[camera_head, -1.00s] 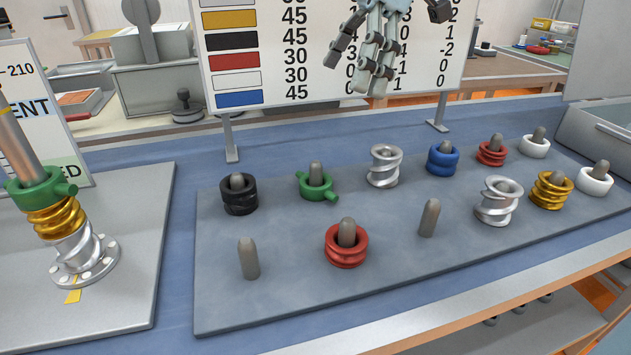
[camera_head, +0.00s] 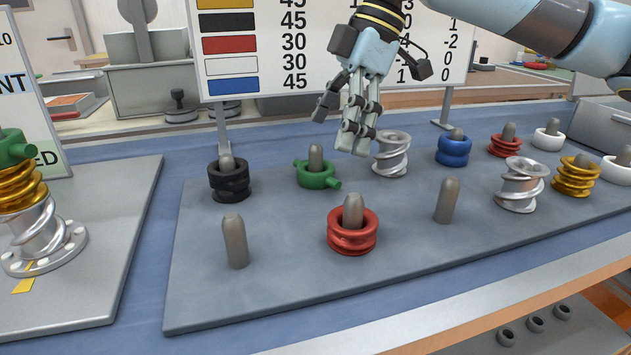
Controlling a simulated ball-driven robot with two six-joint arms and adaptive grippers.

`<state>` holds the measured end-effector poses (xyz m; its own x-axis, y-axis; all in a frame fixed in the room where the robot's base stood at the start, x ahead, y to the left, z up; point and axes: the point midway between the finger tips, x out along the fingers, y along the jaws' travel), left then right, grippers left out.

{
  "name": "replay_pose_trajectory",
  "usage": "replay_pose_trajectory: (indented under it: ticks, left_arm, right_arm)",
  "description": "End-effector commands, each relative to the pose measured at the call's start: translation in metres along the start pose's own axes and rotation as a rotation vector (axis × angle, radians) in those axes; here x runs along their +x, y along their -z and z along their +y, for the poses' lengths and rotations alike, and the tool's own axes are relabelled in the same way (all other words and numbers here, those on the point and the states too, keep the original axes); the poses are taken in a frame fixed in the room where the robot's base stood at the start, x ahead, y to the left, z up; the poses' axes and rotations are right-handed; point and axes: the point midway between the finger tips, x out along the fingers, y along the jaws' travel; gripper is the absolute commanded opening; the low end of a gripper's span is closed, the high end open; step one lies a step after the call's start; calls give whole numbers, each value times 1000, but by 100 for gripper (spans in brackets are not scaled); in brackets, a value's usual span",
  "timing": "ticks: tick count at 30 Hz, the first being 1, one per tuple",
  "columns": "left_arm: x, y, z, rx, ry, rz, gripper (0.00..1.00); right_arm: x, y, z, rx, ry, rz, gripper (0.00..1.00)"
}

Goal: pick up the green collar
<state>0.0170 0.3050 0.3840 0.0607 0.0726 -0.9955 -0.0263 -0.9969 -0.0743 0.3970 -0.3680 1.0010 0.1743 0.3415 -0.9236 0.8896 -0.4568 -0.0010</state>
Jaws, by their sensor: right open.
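Another green collar (camera_head: 14,150) sits at the top of the stack on the left, above gold and silver threaded pieces, partly cut off by the picture edge. My left gripper is not in view.
The peg board (camera_head: 290,275) also holds a black collar (camera_head: 229,180), red collar (camera_head: 352,232), silver screw (camera_head: 391,155), blue collar (camera_head: 453,149) and gold collar (camera_head: 575,176). Two bare pegs stand upright near the front. A chart board (camera_head: 270,55) stands behind.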

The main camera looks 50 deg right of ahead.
Motion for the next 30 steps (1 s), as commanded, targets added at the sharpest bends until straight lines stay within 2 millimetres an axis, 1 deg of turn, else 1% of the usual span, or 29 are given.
replay_pose_trajectory:
  ticks: [1, 5, 8, 12, 15, 18, 23, 26, 30]
  left_arm:
    - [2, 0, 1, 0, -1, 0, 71]
    - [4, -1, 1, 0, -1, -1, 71]
    - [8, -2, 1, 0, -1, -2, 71]
    - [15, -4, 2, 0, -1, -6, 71]
    - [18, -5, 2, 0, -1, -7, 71]
    - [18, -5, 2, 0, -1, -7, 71]
    - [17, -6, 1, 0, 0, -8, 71]
    - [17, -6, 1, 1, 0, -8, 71]
    - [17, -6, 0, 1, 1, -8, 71]
  right_arm:
    - [6, 1, 0, 0, 0, 3, 100]
    - [12, 1, 0, 1, -1, 1, 100]
    - [26, 0, -1, 1, 2, 3, 100]
    - [49, 0, -2, 2, 2, 4, 100]
    - [59, 0, -2, 2, 2, 2, 100]
    - [62, 0, -2, 2, -1, 0, 100]
    - [61, 0, -2, 1, -1, -1, 100]
    - [61, 0, -2, 1, -1, -1, 88]
    - [61, 0, -2, 1, -1, -1, 70]
